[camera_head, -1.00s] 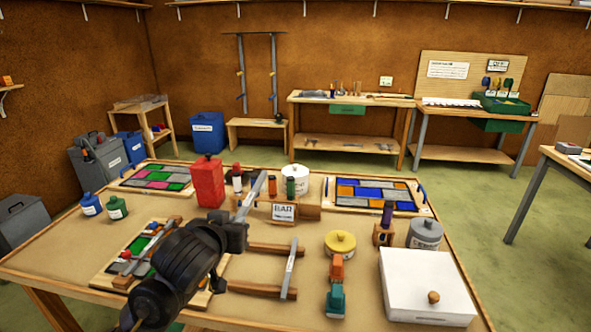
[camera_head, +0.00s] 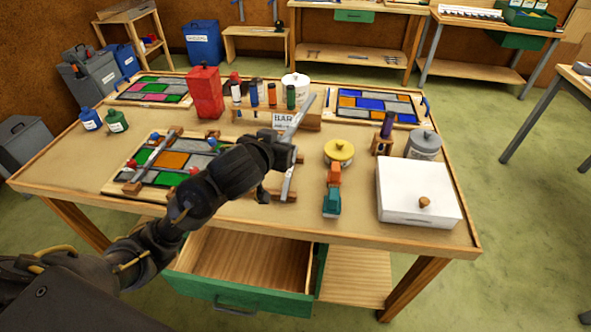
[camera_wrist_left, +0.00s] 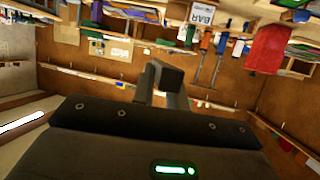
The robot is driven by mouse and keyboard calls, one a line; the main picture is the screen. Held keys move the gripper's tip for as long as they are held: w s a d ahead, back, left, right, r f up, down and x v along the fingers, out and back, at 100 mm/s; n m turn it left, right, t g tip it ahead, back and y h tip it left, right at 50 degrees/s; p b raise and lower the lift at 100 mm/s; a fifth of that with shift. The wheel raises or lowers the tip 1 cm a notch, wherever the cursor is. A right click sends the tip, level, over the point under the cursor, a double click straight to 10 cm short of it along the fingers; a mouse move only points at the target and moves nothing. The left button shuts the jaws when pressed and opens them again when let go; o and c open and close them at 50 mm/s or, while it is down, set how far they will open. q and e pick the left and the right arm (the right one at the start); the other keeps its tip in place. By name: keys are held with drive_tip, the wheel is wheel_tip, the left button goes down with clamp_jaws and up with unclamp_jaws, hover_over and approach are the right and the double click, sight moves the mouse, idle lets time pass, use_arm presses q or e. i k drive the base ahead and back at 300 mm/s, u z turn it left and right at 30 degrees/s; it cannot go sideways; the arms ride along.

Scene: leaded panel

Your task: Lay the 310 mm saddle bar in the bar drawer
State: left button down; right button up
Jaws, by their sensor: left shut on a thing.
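My left gripper (camera_head: 290,157) is shut on a slim grey metal bar (camera_head: 305,112), held tilted above the table in front of the BAR sign. A second grey bar (camera_head: 288,184) lies across wooden bearers below the gripper, partly hidden by it. I cannot read either bar's length. The drawer (camera_head: 240,299) under the table's front is pulled open; its green front and bare wooden inside show, and its visible floor is empty. In the left wrist view the fingers (camera_wrist_left: 168,82) show, but the held bar is hard to make out. My right gripper is not in view.
A leaded panel (camera_head: 172,160) on a board lies left of the bearers. An orange-and-teal tool (camera_head: 332,192), a yellow-lidded pot (camera_head: 339,152) and a white box (camera_head: 418,190) stand to the right. The table's front edge lies between the gripper and the drawer.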

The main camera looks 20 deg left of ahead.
sight(249, 278)
drive_tip(key=z, duration=2.15)
drive_tip(key=i, duration=2.3)
drive_tip(key=u, duration=3.65)
